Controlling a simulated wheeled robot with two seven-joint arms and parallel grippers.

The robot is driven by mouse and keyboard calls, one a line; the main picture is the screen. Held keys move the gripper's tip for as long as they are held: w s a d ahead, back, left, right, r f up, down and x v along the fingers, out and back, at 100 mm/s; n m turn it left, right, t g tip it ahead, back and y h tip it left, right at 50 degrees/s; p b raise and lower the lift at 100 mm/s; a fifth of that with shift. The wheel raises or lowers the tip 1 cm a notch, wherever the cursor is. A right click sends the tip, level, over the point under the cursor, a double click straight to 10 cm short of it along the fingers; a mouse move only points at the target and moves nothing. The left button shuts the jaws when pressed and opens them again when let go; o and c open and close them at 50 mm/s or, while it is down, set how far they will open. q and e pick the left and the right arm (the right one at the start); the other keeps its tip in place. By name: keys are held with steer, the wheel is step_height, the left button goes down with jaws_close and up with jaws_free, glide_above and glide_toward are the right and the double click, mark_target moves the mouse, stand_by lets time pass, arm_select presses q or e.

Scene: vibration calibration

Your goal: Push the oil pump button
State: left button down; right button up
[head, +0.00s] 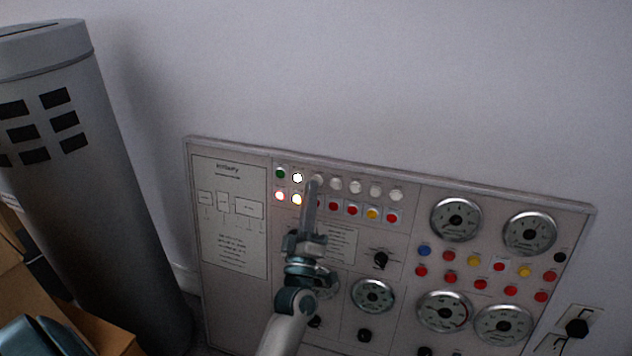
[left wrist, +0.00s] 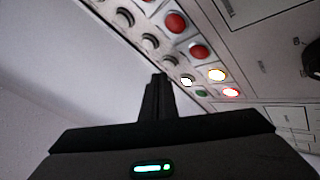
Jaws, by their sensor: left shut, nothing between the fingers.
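The control panel (head: 230,258) stands against the wall, with two rows of small buttons at its upper middle. The top row has a green button (head: 280,173), a lit white button (head: 297,178) and several pale buttons (head: 355,187). Below are a lit red button (head: 280,196), a lit yellow button (head: 297,199), and red and yellow ones. Labels are too small to read, so I cannot tell which is the oil pump button. My left gripper (head: 314,182) is shut and empty, its tip over the top row just right of the lit white button (left wrist: 186,82). Contact cannot be told.
Round gauges (head: 456,219) and more coloured buttons fill the panel's right side. A black knob (head: 381,260) sits right of my arm. A grey cylinder (head: 110,200) and cardboard boxes (head: 100,338) stand at the left. The wall (head: 400,80) above the panel is bare.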

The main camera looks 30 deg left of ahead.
arm_select(q)
steer(key=shift+w+a+f, duration=0.15)
steer(key=shift+w+a, duration=0.05)
steer(key=shift+w, duration=0.6)
stand_by(1.2)
steer(key=shift+s, duration=0.15)
steer(key=shift+s+d+p, duration=0.2)
steer(key=shift+s+p, duration=0.25)
steer(key=shift+s, duration=0.15)
stand_by(0.4)
steer(key=shift+s+d+r+p, duration=0.2)
steer(key=shift+s+p, duration=0.25)
steer(key=shift+s, duration=0.35)
steer(key=shift+s+d+r+p, duration=0.25)
steer(key=shift+s+p, duration=0.15)
steer(key=shift+s, duration=0.45)
steer(key=shift+s+d+r+p, duration=0.2)
steer(key=shift+s+p, duration=0.25)
steer(key=shift+s, duration=0.35)
